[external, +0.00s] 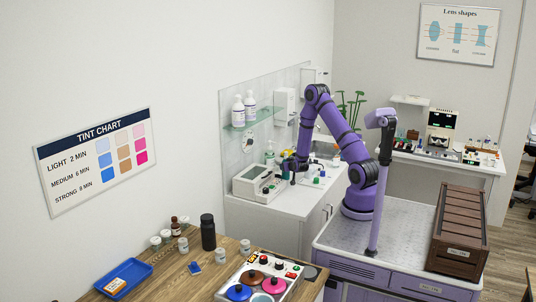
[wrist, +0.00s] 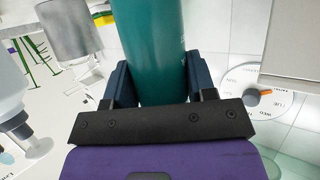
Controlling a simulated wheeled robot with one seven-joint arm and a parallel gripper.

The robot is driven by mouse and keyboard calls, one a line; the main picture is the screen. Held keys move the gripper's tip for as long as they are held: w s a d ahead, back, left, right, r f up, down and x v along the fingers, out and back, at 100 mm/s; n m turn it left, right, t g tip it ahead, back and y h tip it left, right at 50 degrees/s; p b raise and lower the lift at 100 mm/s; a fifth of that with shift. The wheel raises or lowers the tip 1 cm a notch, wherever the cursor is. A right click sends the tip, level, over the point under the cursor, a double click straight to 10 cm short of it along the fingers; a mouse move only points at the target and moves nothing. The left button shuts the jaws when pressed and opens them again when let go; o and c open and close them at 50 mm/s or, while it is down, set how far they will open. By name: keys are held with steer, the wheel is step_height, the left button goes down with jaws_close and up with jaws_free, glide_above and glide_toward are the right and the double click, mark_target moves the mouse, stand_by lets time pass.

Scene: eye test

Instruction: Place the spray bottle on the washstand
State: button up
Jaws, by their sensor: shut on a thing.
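My gripper (external: 290,166) is over the white washstand (external: 292,204) in the external view, near its back wall. In the wrist view my gripper (wrist: 155,82) is shut on a teal cylinder, which looks like the body of the spray bottle (wrist: 152,45). Its top and its lower end are out of that view, so no spray head shows. In the external view the held bottle is too small and dark to make out, and I cannot tell whether it touches the washstand top.
A white device (external: 257,184) stands on the washstand's left end, and small green- and blue-capped items (external: 318,178) stand to the right. A glass shelf (external: 262,118) with white pump bottles is above. A white pump bottle (wrist: 10,100) is close at left in the wrist view.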

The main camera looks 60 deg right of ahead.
steer(key=shift+f, duration=0.7)
steer(key=shift+f, duration=0.2)
steer(key=o, duration=1.1)
steer(key=shift+r, duration=0.1)
